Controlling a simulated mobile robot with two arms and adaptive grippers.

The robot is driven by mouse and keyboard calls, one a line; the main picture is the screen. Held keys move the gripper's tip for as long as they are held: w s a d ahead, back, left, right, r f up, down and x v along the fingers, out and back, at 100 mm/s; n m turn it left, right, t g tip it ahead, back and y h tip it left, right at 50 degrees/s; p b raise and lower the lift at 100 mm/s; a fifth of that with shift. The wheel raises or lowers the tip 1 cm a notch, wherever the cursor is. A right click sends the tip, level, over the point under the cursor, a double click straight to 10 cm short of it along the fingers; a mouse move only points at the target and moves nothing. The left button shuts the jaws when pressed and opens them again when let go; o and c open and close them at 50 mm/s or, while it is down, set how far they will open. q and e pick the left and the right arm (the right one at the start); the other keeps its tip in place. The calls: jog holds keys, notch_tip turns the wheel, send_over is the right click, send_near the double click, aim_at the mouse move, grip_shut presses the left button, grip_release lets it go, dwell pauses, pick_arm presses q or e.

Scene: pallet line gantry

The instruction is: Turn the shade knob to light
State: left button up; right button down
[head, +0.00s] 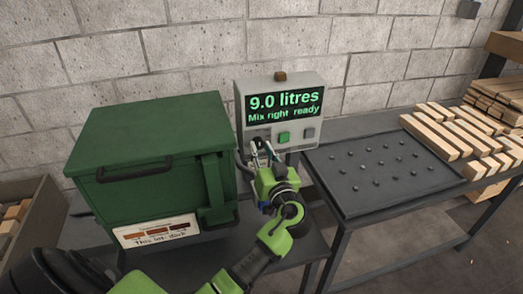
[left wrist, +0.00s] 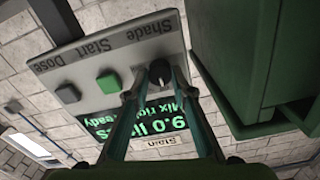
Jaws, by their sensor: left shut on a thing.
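The shade knob (left wrist: 159,72) is a small dark knob on the grey control box (head: 305,79), under the word "Shade" in the upside-down left wrist view. My left gripper (left wrist: 158,80) is shut on the knob, one finger on each side. In the head view my left gripper (head: 262,151) reaches the lower left of the box face and mostly hides the knob. The knob's pointer direction cannot be made out. The box's screen (head: 284,103) reads "9.0 litres" and "Mix right ready". My right gripper is not in view.
A green button (head: 283,138) and a grey button (head: 308,132) sit right of the knob. A large green lidded cabinet (head: 150,130), with a brown-swatch label (head: 157,232), stands close left. A dark studded tray table (head: 385,200) and timber (head: 430,137) lie right.

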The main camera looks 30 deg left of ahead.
pick_arm(q)
jog(key=shift+o, duration=0.2)
jog(key=m, duration=0.7)
jog(key=shift+m, duration=0.3)
dwell(0.3)
jog(key=o, duration=1.1)
